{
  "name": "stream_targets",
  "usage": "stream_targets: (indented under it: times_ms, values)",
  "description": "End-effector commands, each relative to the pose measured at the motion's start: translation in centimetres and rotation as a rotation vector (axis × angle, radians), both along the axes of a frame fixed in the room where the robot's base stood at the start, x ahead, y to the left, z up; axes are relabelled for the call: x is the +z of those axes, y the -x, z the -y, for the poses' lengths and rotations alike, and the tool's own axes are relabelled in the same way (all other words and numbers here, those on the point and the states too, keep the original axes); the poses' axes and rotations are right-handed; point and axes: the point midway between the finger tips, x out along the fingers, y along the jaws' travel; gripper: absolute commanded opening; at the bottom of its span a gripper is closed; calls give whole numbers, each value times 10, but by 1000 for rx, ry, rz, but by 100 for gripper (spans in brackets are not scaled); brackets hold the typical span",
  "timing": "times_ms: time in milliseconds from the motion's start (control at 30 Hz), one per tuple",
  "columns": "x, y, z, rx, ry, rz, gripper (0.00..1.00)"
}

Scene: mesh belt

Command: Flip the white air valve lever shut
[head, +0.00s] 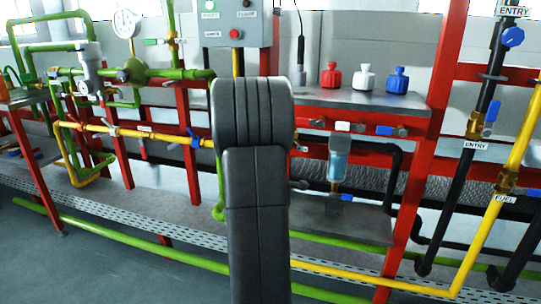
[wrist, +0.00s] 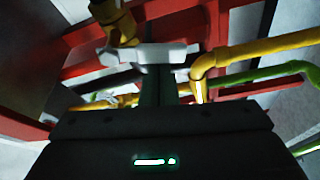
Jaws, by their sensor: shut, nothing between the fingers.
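In the wrist view a white bar that looks like this lever (wrist: 178,53) crosses above the gripper body, beside a brass valve body (wrist: 118,22). My gripper (wrist: 160,82) is shut and empty, with its dark fingers reaching up close to the white bar. I cannot tell whether they touch. In the head view my arm hides the gripper.
A yellow pipe (wrist: 265,50) and a green pipe (wrist: 262,82) run at the right of the wrist view. A grey shelf (head: 330,97) with red, white and blue bottles stands above the levers. A filter with a blue bowl (head: 338,160) hangs below.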

Motion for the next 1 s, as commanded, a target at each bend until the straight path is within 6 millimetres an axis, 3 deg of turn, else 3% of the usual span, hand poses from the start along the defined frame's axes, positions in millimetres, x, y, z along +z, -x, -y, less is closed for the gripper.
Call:
stream_targets:
  times_ms: [233, 1000]
  values:
    - [-5, 2, 8, -2, 151, -49, 0]
    - [-6, 4, 13, -2, 143, -47, 0]
